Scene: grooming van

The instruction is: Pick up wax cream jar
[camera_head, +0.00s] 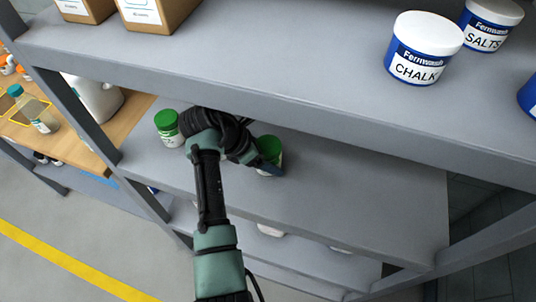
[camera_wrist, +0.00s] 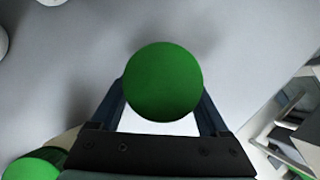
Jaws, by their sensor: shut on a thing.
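A jar with a green lid (camera_head: 269,148) stands on the middle grey shelf in the head view, partly hidden by my gripper (camera_head: 271,167). In the wrist view its round green lid (camera_wrist: 163,82) fills the space between the two dark fingers of my gripper (camera_wrist: 164,105). The fingers are shut on the jar from both sides. A second green-lidded jar (camera_head: 168,128) stands on the same shelf to the left of my wrist. Its lid also shows at the lower left of the wrist view (camera_wrist: 32,168). The label of the held jar cannot be read.
The upper shelf (camera_head: 250,60) overhangs the back of the middle shelf (camera_head: 360,200) and carries a chalk tub (camera_head: 422,50), a salts tub (camera_head: 489,25) and cardboard boxes (camera_head: 150,12). The middle shelf is clear to the right. A post stands at left.

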